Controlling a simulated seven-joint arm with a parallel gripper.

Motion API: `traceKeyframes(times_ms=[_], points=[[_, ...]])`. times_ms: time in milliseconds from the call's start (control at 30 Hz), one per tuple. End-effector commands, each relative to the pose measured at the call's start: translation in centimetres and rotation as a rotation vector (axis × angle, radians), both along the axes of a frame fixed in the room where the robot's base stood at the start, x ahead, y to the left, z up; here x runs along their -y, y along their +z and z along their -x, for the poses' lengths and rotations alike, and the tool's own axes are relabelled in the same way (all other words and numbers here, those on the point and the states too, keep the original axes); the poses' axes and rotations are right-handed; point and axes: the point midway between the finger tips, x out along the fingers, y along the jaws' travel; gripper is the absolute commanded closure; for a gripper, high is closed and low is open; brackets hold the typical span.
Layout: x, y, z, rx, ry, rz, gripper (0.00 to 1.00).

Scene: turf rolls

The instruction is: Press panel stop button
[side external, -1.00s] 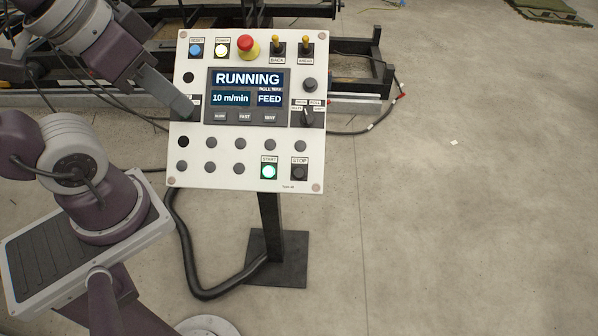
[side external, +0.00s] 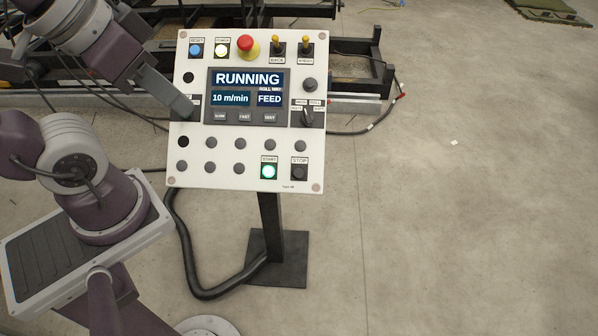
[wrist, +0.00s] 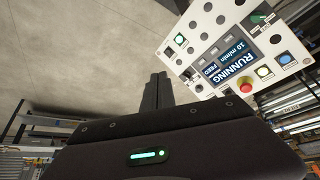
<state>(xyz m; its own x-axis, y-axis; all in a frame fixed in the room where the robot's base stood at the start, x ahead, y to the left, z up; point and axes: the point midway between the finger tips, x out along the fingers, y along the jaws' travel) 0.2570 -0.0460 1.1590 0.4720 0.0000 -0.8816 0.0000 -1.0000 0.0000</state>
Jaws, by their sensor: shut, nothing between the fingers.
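The white control panel (side external: 190,150) stands tilted on a black post. Its black STOP button (side external: 299,173) is at the lower right, under a STOP label. Left of it the START button (side external: 269,172) glows green. The display (side external: 247,97) reads RUNNING, 10 m/min, FEED. My gripper (side external: 187,112) is at the panel's left edge in the side view, well left of and above the STOP button. In the wrist view my gripper (wrist: 158,82) is shut and empty, with the panel (wrist: 205,40) beyond it to the right. I cannot tell whether the fingers touch the panel.
A black hose (side external: 178,240) runs to the post's foot (side external: 290,272). Dark machinery stands behind.

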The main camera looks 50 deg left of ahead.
Motion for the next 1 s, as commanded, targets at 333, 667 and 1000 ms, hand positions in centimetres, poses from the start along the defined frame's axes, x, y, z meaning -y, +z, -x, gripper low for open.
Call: traceKeyframes(times_ms=[333, 667, 1000], points=[[0.0, 0.0, 0.0, 0.0, 0.0, 0.0, 1.0], [0.0, 0.0, 0.0, -0.001, 0.0, 0.0, 1.0], [-4.0, -5.7, 0.2, -0.419, 0.171, -0.271, 1.0]])
